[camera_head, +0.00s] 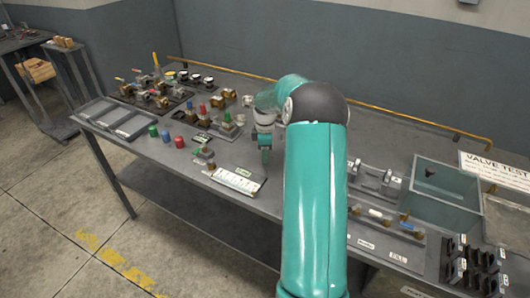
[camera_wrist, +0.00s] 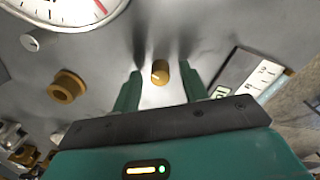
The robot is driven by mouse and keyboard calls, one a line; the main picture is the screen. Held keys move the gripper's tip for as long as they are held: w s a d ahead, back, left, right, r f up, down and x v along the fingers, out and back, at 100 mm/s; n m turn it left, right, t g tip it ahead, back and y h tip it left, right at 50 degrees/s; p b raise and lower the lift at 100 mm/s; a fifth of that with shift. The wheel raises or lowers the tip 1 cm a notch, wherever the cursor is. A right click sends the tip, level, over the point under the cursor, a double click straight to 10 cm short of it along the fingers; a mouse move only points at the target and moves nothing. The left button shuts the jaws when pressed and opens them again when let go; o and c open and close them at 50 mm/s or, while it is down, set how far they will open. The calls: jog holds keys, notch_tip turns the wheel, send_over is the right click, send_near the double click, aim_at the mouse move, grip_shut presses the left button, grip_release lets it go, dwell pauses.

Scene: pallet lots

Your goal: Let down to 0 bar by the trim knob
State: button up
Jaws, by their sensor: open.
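A small brass knob with a pale mark on it (camera_wrist: 160,72) shows in the wrist view, on the grey surface between my fingertips. My gripper (camera_wrist: 159,82) is open around it, with a gap on each side. Part of a round white dial gauge (camera_wrist: 60,8) with a red mark is at the top left of the wrist view. Its reading cannot be told, since most of the face is cut off. In the head view my gripper (camera_head: 265,155) points down over the bench; the knob cannot be made out there.
A brass ring-shaped fitting (camera_wrist: 66,87) and a small grey knob (camera_wrist: 31,41) lie left of my gripper. A white scale plate (camera_wrist: 262,80) is on the right. Coloured valves (camera_head: 165,92) crowd the bench's left; a clear tank (camera_head: 445,190) stands right.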

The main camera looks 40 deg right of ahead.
jog(key=shift+f, duration=0.1)
grip_shut()
